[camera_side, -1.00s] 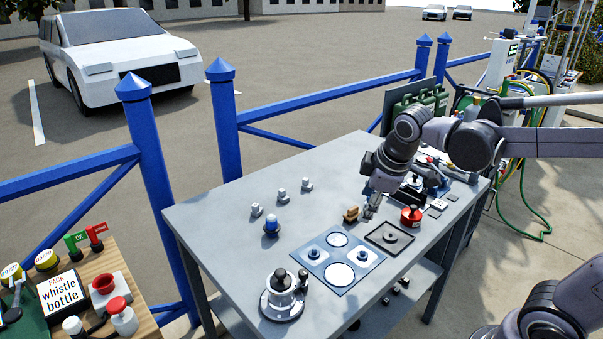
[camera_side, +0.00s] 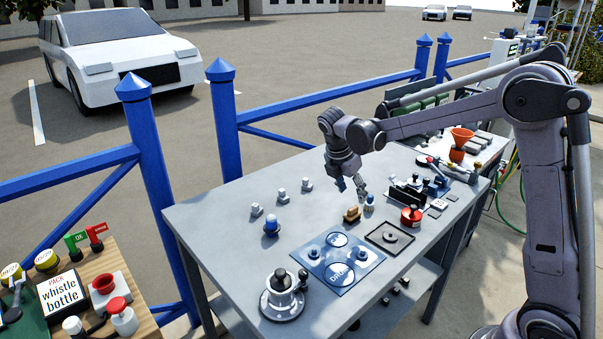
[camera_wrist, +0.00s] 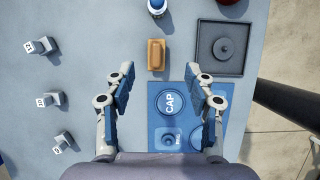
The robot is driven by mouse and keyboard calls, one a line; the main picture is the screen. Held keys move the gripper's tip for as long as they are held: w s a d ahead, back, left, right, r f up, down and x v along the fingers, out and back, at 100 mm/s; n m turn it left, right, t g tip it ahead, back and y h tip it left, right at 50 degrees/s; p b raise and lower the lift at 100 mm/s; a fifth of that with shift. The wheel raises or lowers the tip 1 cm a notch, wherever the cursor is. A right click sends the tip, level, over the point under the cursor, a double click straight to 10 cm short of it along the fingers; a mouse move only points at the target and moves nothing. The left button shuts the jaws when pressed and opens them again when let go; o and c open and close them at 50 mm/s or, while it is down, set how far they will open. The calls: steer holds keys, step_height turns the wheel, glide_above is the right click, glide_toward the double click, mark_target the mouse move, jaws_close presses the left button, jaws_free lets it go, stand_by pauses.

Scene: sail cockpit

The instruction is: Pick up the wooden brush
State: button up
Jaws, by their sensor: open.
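The wooden brush (camera_side: 352,214) is a small tan block on the grey table (camera_side: 210,215), near the blue mat. In the wrist view the brush (camera_wrist: 156,54) lies lengthwise up the picture, between the line of my fingers and just beyond the tips. My gripper (camera_side: 352,190) is open and empty above the brush, fingers pointing down. In the wrist view my gripper (camera_wrist: 158,73) has its two fingers spread wide, one on each side of the brush's line, with nothing between them but table and mat.
The blue mat (camera_wrist: 180,96) carries a CAP circle. A blue-and-white bottle (camera_side: 369,203) stands close right of the brush. A black square tray (camera_side: 389,238), red container (camera_side: 411,217) and several small numbered blocks (camera_wrist: 50,99) are around.

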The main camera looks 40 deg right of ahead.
mark_target(353, 208)
steer(key=x, duration=0.3)
steer(key=shift+f, duration=0.1)
steer(key=x, duration=0.4)
steer(key=shift+w+a+f, duration=0.3)
steer(key=shift+d+f, duration=0.2)
steer(key=shift+f, duration=0.35)
jaws_close()
